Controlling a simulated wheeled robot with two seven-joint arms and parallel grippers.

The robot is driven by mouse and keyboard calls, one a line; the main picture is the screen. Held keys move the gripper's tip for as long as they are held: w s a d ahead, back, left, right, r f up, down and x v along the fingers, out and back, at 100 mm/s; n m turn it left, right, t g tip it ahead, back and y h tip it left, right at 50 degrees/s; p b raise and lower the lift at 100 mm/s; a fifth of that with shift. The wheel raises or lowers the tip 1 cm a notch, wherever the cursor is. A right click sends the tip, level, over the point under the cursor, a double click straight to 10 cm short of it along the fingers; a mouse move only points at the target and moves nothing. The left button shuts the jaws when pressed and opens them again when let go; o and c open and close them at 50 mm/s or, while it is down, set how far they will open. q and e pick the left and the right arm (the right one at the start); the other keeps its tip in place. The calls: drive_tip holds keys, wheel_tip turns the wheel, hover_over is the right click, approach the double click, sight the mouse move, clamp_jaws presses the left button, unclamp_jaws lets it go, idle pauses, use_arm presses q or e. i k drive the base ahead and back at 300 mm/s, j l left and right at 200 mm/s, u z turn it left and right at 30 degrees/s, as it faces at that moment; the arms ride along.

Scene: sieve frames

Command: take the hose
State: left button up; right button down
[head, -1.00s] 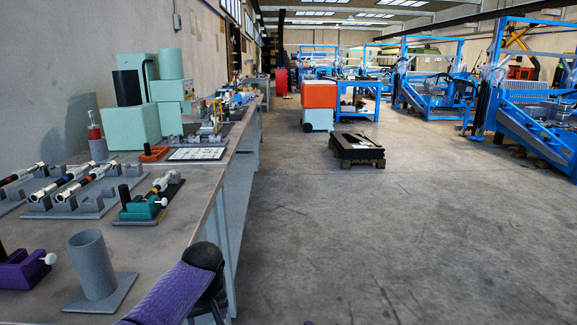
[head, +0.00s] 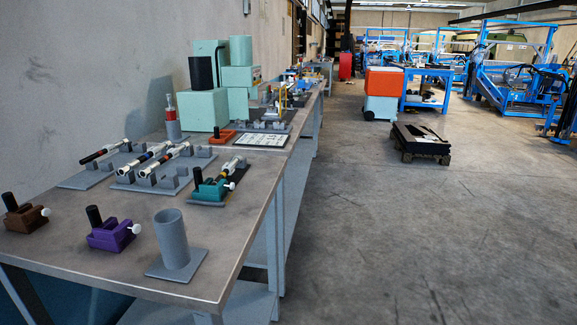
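I cannot make out a hose for certain. A thin black curved line shows on the mint-green machine (head: 207,104) at the back of the near workbench (head: 160,222), but I cannot tell what it is. On the bench, pen-like tubes (head: 157,152) lie in grey holders. A teal clamp (head: 209,190) also holds a tube. A purple clamp (head: 112,235), a brown clamp (head: 25,216) and an upright grey cylinder (head: 172,238) on a square base stand near the front edge. Neither of my grippers is in view.
A wall runs along the bench's left side. An orange-topped mint cabinet (head: 381,94) and a low black platform (head: 421,141) stand on the floor to the right. Blue machines (head: 513,75) stand farther back.

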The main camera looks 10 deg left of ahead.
sight(228, 168)
drive_tip(key=i+l+u, duration=0.15)
drive_tip(key=u, duration=0.25)
drive_tip(key=i+l+u, duration=0.5)
drive_tip(key=u, duration=0.25)
drive_tip(key=i+l+u, duration=0.2)
drive_tip(key=l+u, duration=0.2)
